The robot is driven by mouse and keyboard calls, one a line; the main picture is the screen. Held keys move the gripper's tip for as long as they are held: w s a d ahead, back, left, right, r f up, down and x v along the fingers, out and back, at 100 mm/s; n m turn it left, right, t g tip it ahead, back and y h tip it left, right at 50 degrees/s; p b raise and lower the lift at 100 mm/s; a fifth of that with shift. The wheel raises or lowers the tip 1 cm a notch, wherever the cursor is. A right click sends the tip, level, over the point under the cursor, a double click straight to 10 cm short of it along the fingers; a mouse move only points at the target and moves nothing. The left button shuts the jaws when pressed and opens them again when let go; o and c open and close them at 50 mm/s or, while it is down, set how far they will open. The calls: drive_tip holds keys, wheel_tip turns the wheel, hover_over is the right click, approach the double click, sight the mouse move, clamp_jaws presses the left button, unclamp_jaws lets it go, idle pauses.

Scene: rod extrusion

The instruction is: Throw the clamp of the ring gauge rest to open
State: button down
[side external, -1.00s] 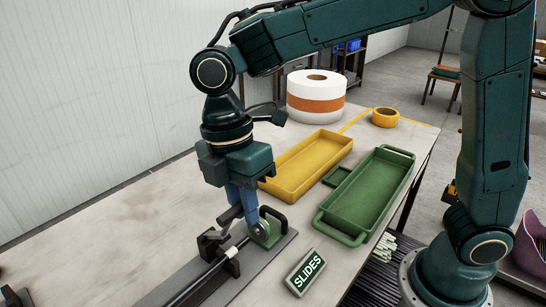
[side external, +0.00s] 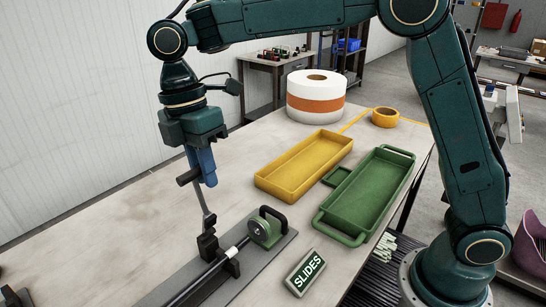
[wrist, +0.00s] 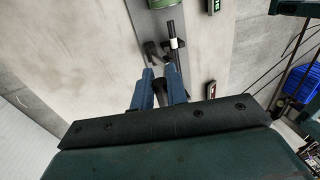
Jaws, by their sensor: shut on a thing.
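My gripper (side external: 204,178), with blue fingers, is shut on the dark handle (side external: 186,177) of the clamp lever (side external: 207,206). The lever stands up from the dark clamp block (side external: 208,246), leaning slightly left at the top. The green ring gauge rest (side external: 263,232) with its black handle stands to the right on the grey base plate (side external: 284,243). A dark rod (side external: 192,284) with a pale band lies along the plate in front of the clamp. In the wrist view my blue fingers (wrist: 159,92) show, with part of the handle between them.
A yellow tray (side external: 305,168) and a green tray (side external: 368,197) lie to the right on the table. A SLIDES sign (side external: 305,273) lies near the plate. A large white and orange roll (side external: 315,100) and yellow tape (side external: 385,117) stand behind. The table left of the clamp is clear.

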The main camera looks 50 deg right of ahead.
drive_tip(key=shift+w+f, duration=0.1)
drive_tip(key=shift+w, duration=0.65)
drive_tip(key=c, duration=1.4)
unclamp_jaws()
drive_tip(key=shift+c, duration=0.2)
drive_tip(key=shift+s, duration=0.15)
